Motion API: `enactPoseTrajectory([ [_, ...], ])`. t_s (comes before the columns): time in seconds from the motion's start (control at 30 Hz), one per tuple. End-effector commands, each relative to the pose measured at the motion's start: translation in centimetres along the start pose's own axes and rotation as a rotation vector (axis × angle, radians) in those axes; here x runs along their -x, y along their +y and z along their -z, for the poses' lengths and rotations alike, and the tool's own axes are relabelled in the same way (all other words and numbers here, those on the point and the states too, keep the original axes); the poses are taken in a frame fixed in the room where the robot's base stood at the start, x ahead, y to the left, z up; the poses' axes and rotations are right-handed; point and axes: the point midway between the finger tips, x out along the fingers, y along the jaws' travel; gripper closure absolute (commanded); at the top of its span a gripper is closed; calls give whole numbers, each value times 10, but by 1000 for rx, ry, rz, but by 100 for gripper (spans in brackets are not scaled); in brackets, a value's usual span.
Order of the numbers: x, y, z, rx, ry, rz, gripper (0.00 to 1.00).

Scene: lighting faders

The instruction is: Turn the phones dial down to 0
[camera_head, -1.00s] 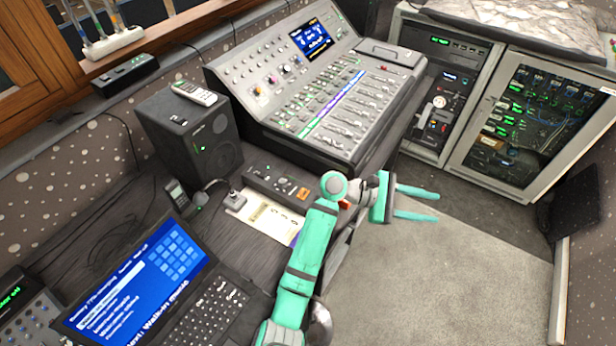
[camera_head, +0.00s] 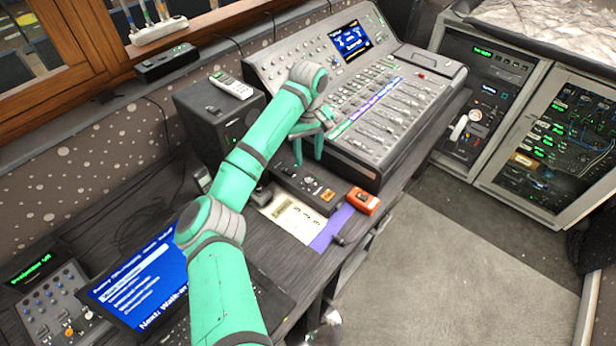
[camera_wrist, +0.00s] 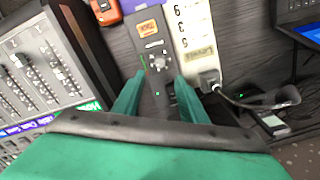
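A long black control box (camera_head: 338,197) lies on the desk in front of the mixing console. It carries a small round dial (camera_head: 309,181), an orange button and a green light. In the wrist view the dial (camera_wrist: 160,64) has marks around it and sits beyond my fingertips; I cannot read its label or its setting. My gripper (camera_head: 309,160) points down over the box in the head view. In the wrist view my gripper (camera_wrist: 158,90) is open and empty, with one finger on each side of the box. I cannot tell whether the fingers touch it.
The mixing console (camera_head: 375,150) stands close behind my gripper. A speaker (camera_head: 195,120) with a remote (camera_head: 231,86) on top is to the left. A paper sheet (camera_head: 290,215), an orange device (camera_head: 363,200) and a laptop (camera_head: 140,280) are nearby. The floor at right is clear.

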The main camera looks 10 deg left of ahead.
Motion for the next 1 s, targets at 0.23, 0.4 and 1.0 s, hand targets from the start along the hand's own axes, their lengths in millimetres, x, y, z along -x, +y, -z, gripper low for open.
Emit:
enactPoseTrajectory([
  [0.23,-27,1,-1,-2,-4,0,61],
  [0.4,-58,1,-2,-1,-5,1,61],
  [1.0,-107,0,0,0,0,-1,61],
])
